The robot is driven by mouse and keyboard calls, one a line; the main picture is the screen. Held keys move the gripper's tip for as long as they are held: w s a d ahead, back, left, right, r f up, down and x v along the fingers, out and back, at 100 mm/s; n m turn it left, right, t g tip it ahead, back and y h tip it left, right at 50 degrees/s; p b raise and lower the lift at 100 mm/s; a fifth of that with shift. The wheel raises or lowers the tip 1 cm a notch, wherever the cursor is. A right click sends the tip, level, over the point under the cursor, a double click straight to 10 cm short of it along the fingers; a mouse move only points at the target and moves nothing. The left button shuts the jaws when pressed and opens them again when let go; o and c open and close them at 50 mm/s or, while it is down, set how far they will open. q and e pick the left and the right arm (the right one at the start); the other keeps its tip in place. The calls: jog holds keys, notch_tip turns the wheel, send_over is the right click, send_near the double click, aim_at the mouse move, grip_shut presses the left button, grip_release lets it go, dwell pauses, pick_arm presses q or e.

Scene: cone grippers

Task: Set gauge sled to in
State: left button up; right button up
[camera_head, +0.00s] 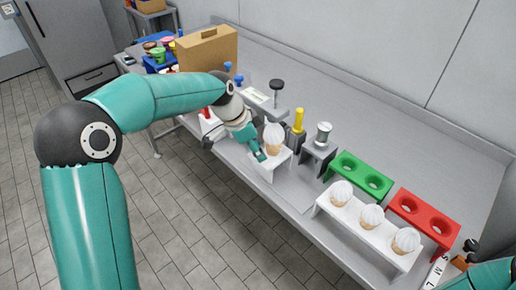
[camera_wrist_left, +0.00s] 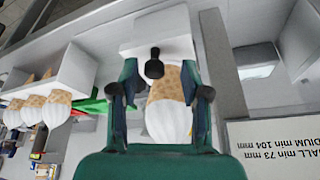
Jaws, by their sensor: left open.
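A white block (camera_head: 283,158) at the front edge of the bench bears a waffle cone with a white swirl top (camera_head: 273,135). I cannot tell for sure which part is the gauge sled. In the left wrist view a small black knob (camera_wrist_left: 154,66) stands out in front of the white block (camera_wrist_left: 150,36) and the cone (camera_wrist_left: 168,112). My left gripper (camera_head: 259,152) is beside the block and cone in the head view. In the wrist view its open fingers (camera_wrist_left: 157,92) are on either side of the knob and cone. I cannot tell whether they touch anything.
A white rack (camera_head: 360,235) with several cones stands to the right, in front of a green holder (camera_head: 360,177) and a red holder (camera_head: 424,217). A yellow-handled tool (camera_head: 298,120) and a metal cylinder (camera_head: 323,130) stand close behind the block. A sign (camera_wrist_left: 275,145) gives minimum sizes.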

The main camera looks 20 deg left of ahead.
pick_arm(q)
jog(key=v, duration=1.2)
jog(key=shift+w, duration=0.1)
